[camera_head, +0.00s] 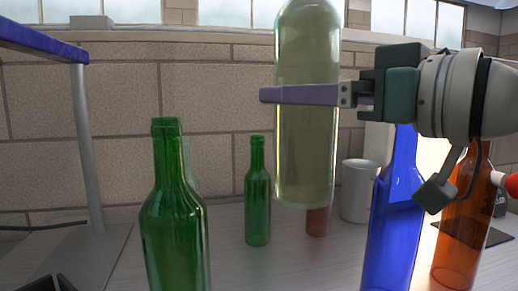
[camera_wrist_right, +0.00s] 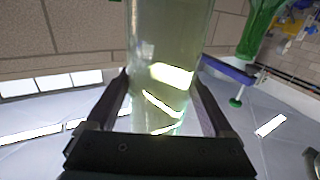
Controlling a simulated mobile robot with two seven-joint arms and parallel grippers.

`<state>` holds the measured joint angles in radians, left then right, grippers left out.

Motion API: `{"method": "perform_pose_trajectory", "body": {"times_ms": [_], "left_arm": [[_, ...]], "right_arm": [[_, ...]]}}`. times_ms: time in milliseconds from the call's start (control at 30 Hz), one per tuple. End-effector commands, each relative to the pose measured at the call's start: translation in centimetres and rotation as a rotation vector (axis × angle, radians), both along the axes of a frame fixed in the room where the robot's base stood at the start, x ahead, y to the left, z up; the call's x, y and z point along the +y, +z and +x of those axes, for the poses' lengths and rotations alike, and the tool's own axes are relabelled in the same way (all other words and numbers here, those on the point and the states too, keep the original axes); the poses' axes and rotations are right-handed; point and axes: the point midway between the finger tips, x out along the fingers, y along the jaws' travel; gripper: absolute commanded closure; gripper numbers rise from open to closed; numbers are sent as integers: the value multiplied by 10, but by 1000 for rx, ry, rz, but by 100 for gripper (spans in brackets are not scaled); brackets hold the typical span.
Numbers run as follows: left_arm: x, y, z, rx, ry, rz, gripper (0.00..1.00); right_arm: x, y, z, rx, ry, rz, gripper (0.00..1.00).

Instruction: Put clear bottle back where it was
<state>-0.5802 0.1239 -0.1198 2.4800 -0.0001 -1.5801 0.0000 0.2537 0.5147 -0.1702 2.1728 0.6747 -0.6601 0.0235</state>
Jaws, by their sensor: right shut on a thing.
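The clear bottle (camera_head: 305,130), pale yellow-green and see-through, hangs upright above the counter in the head view. Its top is cut off by the frame edge. My right gripper (camera_head: 305,94) comes in from the right and is shut on its body. The right wrist view also shows the clear bottle (camera_wrist_right: 165,70) between the two fingers of the right gripper (camera_wrist_right: 160,95). A dark shape at the bottom left corner of the head view may be my left gripper (camera_head: 53,284); its jaws cannot be made out.
A green bottle (camera_head: 174,225) stands front left, a smaller green bottle (camera_head: 258,205) behind. A blue bottle (camera_head: 392,225) and an amber bottle (camera_head: 460,235) stand right. A white canister (camera_head: 357,190) and a reddish object (camera_head: 318,221) are behind. Bare counter (camera_head: 225,260) lies between the bottles.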

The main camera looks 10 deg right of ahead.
Motion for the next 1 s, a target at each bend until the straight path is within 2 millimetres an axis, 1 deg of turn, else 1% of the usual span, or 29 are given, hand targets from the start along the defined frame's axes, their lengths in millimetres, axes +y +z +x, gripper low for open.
{"method": "perform_pose_trajectory", "body": {"times_ms": [67,133,500,600,700,900,1000], "left_arm": [[0,-4,0,0,0,0,50],[0,-9,0,-1,0,0,50],[-1,-45,0,0,4,-5,50],[-2,-53,0,-1,5,-7,50],[-2,-58,0,-1,5,-8,50],[-2,-63,0,-1,5,-8,50],[-2,-71,0,-1,5,-8,50]], "right_arm": [[0,-7,0,-6,1,5,100],[0,-21,0,-5,0,4,100],[-1,-114,0,-5,-1,3,100],[-1,-132,0,-7,-1,3,100],[-1,-145,0,-7,-1,3,100],[0,-156,0,-10,-1,3,100],[-1,-171,0,-6,-2,3,100]]}}
